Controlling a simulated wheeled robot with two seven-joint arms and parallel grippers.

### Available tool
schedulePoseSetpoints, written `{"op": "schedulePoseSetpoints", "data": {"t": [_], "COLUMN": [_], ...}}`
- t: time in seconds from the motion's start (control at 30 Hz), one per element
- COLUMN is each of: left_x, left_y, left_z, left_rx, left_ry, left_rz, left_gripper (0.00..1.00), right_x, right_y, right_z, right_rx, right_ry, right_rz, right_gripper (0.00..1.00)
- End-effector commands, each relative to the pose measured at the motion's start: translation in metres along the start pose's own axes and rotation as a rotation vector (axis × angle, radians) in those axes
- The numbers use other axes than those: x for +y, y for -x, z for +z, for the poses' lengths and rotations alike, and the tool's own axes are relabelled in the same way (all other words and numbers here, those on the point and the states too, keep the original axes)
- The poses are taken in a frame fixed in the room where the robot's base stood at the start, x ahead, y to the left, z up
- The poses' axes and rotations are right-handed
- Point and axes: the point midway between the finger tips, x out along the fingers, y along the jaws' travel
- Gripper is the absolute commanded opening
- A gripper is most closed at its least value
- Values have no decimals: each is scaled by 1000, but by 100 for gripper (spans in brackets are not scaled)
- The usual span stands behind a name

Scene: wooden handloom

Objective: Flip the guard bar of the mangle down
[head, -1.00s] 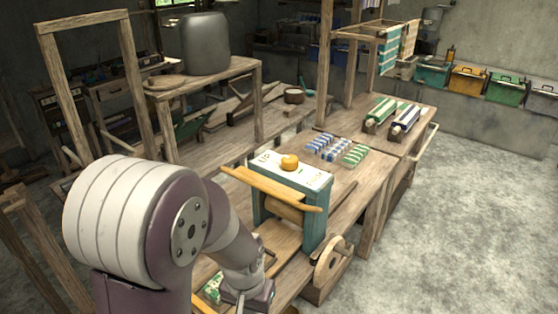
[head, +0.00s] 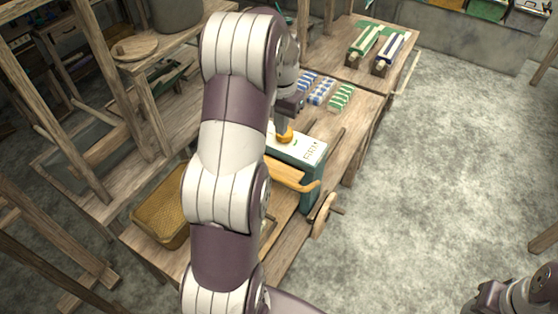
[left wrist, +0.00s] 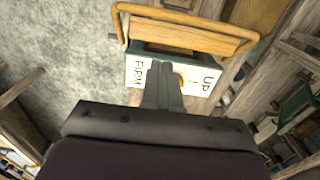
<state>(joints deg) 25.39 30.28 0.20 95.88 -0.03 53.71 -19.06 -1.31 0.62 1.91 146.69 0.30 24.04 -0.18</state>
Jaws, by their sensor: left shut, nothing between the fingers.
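The mangle (head: 312,153) stands on the wooden bench, with a teal frame and a white top plate. In the left wrist view its top plate (left wrist: 198,79) reads "FIRM" and "UP". The guard bar (head: 292,177) is a yellow wooden bar along the mangle's near side. In the left wrist view the guard bar (left wrist: 187,25) is a long rail with bent ends reaching back to the frame. My left gripper (head: 283,128) is shut and empty over the top plate, by the yellow knob (head: 285,137). Its fingertips (left wrist: 160,66) partly cover the plate; contact is unclear.
A woven basket (head: 162,205) stands left of my arm.

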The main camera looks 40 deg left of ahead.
Motion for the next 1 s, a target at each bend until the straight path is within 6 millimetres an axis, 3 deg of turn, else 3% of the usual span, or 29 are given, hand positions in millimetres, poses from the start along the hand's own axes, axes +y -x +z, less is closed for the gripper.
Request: {"op": "schedulePoseSetpoints", "data": {"t": [0.17, 0.6, 0.8, 1.0], "left_x": [0, 1, 0, 0], "left_y": [-11, -99, -122, -131], "left_z": [1, 4, 21, 26], "left_rx": [-5, -6, -3, 0], "left_ry": [0, 1, 1, 0], "left_rz": [2, 2, 1, 0], "left_gripper": [0, 0, 0, 0], "right_x": [0, 0, 0, 0], "right_y": [9, 54, 71, 73], "right_z": [-1, -6, -9, -9], "right_rx": [0, 0, 1, 0], "right_ry": [0, 0, 0, 0], "right_rz": [0, 0, 0, 0], "right_gripper": [43, 43, 43, 43]}}
